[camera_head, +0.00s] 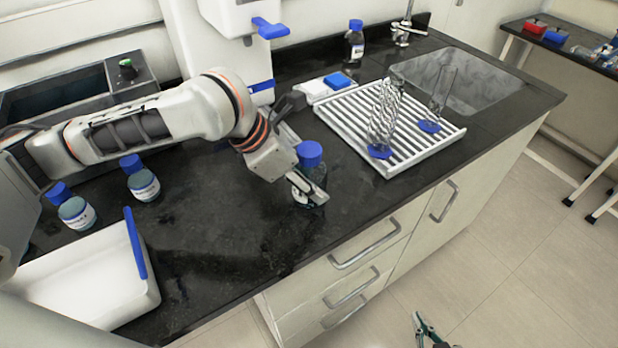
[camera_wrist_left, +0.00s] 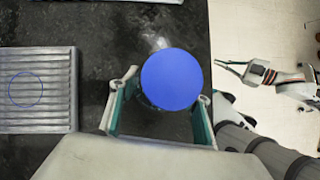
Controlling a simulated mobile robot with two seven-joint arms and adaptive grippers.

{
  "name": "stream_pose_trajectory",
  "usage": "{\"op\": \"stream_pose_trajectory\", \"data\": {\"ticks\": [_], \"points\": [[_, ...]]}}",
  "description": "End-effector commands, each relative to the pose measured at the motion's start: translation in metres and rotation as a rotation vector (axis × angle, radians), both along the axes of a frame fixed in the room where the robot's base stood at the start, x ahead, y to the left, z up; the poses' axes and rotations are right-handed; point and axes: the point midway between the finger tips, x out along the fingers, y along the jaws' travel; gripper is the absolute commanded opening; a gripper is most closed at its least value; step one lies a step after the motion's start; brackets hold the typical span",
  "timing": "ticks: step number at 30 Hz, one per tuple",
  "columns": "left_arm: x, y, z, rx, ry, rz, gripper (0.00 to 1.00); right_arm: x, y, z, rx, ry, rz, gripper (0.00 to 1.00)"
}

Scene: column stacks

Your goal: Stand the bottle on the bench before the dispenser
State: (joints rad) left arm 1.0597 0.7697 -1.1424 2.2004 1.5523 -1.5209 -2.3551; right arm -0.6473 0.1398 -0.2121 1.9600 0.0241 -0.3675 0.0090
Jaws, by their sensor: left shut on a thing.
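A bottle with a blue cap (camera_head: 309,154) is upright between the fingers of my left gripper (camera_head: 310,192), over the front part of the black bench (camera_head: 215,245). The left wrist view shows its cap (camera_wrist_left: 172,79) from above, with a finger of my left gripper (camera_wrist_left: 160,115) on either side. The fingers and arm hide much of its body, and I cannot tell whether its base touches the bench. The white dispenser (camera_head: 225,15) with blue parts stands at the back, behind my left arm. My right gripper (camera_head: 418,320) is low over the floor, open and empty.
Two blue-capped bottles (camera_head: 143,184) (camera_head: 75,211) and a white tray (camera_head: 75,280) are at the left. The bench front-centre is clear.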

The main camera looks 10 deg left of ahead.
Motion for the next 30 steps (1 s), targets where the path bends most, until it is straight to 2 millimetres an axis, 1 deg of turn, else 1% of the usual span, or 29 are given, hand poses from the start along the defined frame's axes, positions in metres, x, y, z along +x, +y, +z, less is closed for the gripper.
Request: {"op": "stream_pose_trajectory", "data": {"ticks": [2, 3, 5, 14, 17, 20, 23, 30], "points": [[0.0, 0.0, -0.001, 0.0, -0.001, 0.001, 0.08, 0.0, 0.0, -0.001, 0.0, 0.001, 0.0, 0.0], [0.0, 0.0, -0.003, 0.001, 0.001, 0.0, 0.5, -0.001, 0.0, -0.001, 0.0, 0.001, 0.0, 0.0], [0.0, 0.0, -0.003, 0.001, 0.001, 0.0, 0.64, -0.001, 0.0, -0.001, 0.0, 0.001, 0.0, 0.0], [0.0, 0.0, -0.002, 0.001, 0.001, 0.0, 0.64, -0.001, 0.0, -0.001, 0.0, 0.001, 0.001, 0.0], [0.0, 0.0, 0.001, 0.0, 0.0, 0.0, 0.64, -0.001, 0.0, 0.0, 0.0, 0.001, 0.001, 0.0], [-0.002, 0.005, 0.01, 0.001, -0.003, 0.002, 0.64, 0.0, 0.0, 0.002, 0.0, 0.0, 0.0, 0.0], [-0.007, 0.013, 0.025, 0.001, -0.005, 0.002, 0.64, 0.0, 0.0, 0.006, 0.001, -0.002, 0.0, 0.0], [-0.022, 0.036, 0.067, 0.002, -0.004, 0.002, 0.64, 0.003, 0.001, 0.017, 0.001, -0.009, 0.001, 0.0]]}}
